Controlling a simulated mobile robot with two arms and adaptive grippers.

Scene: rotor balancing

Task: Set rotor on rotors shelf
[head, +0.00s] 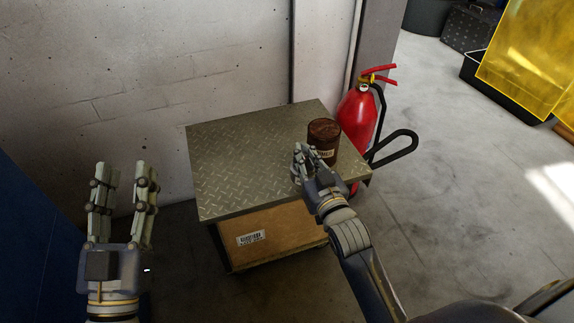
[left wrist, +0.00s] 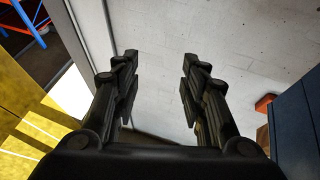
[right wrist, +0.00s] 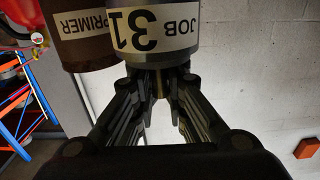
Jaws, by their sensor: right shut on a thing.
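My right gripper (head: 304,160) is at the right part of a diamond-plate shelf top (head: 235,150). It is shut on a grey cylindrical rotor with a white "JOB 31" label, seen in the right wrist view (right wrist: 150,35). In the head view the gripper mostly hides the rotor, and I cannot tell whether it touches the plate. My left gripper (head: 126,175) is open and empty, left of the shelf and apart from it. No sign naming the rotors shelf is readable.
A brown primer can (head: 323,139) stands on the plate just beyond my right gripper. A red fire extinguisher (head: 358,115) stands behind the right edge, beside a black looped handle (head: 395,145). A cardboard box (head: 275,232) sits below the plate. The plate's left half is clear.

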